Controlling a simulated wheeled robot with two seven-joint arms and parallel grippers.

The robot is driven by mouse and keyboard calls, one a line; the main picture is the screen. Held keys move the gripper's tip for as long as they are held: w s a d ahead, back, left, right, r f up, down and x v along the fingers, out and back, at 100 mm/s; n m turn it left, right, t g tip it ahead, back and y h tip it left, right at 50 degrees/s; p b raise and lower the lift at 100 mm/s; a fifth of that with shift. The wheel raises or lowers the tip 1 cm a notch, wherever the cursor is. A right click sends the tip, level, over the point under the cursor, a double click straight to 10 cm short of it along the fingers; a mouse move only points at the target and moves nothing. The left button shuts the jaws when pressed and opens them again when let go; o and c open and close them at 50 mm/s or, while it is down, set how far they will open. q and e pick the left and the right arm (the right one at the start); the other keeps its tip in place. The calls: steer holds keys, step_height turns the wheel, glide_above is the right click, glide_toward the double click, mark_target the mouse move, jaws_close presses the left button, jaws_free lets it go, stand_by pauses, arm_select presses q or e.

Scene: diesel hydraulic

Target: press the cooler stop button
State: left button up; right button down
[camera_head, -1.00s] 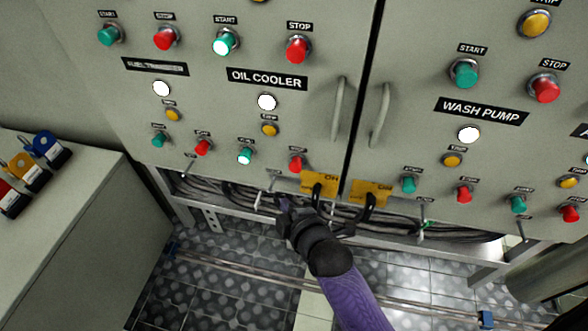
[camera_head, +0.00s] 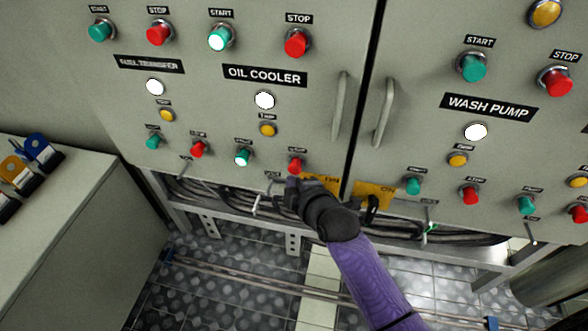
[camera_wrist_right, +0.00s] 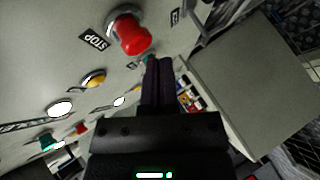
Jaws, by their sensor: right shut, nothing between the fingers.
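The OIL COOLER label (camera_head: 264,76) is on the left cabinet door. Below it are a white lamp (camera_head: 264,100), a yellow trip button (camera_head: 267,130), a lit green start button (camera_head: 242,157) and a red stop button (camera_head: 294,166). My right gripper (camera_head: 292,184) is just below this stop button in the picture, shut and empty. In the right wrist view a large red STOP button (camera_wrist_right: 130,35) is up and left of my shut fingers (camera_wrist_right: 158,62), with a visible gap. Contact does not show. My left gripper is not in view.
Yellow tags (camera_head: 372,194) hang at the cabinet's lower edge, one partly behind my right gripper. Door handles (camera_head: 341,105) stick out near the seam. WASH PUMP controls (camera_head: 490,107) are at the right. A grey box with padlocks (camera_head: 40,150) stands at the left.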

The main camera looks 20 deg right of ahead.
stand_by(0.4)
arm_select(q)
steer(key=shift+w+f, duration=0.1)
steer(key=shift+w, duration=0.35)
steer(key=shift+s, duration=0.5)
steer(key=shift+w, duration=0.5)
arm_select(e)
steer(key=shift+w+d, duration=0.25)
steer(key=shift+w, duration=0.1)
